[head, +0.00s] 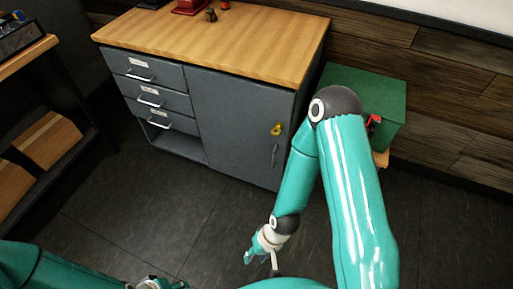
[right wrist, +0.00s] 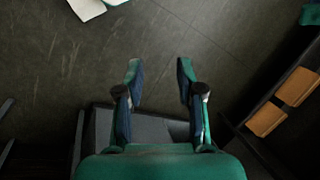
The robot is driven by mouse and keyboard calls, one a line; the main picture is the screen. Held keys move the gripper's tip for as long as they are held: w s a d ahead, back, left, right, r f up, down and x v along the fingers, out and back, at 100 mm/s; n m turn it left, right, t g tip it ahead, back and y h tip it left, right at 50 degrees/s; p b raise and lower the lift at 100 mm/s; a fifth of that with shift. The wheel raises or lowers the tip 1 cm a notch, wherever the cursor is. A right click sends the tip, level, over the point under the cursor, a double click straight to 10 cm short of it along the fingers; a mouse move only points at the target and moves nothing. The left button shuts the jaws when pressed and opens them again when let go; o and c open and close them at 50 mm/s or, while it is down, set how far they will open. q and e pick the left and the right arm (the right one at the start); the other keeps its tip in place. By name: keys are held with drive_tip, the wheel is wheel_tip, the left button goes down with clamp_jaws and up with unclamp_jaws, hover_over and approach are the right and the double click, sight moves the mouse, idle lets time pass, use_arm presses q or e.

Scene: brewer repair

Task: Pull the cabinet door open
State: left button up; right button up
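The grey cabinet door (head: 230,118) is the right part of the cabinet front and looks closed. A dark vertical handle (head: 275,155) sits near its right edge, below a yellow lock-like piece (head: 276,129). My right gripper (head: 261,257) is low in front of the cabinet, well apart from the door. The right wrist view shows its two fingers (right wrist: 159,76) spread open, with only floor between them. My left gripper (head: 158,284) is at the bottom edge of the head view, mostly cut off, so its finger state is unclear.
The cabinet's drawers (head: 150,92) and an open compartment (head: 176,142) are left of the door. A green box (head: 355,82) stands right of the cabinet. A dark shelf with cardboard boxes (head: 46,139) is at left. The floor (head: 160,215) before the cabinet is clear.

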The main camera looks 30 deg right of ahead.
drive_tip(key=s, duration=0.1)
drive_tip(key=m+t+h+b, duration=0.35)
drive_tip(key=h+b, duration=0.35)
drive_tip(key=b, duration=2.8)
approach(273, 158)
drive_tip(key=x, duration=0.6)
drive_tip(key=shift+m, duration=0.45)
drive_tip(key=b+x, duration=0.1)
drive_tip(key=x, duration=0.3)
drive_tip(key=shift+f, duration=0.2)
drive_tip(key=shift+w+d+f, duration=0.2)
drive_tip(key=shift+f, duration=0.2)
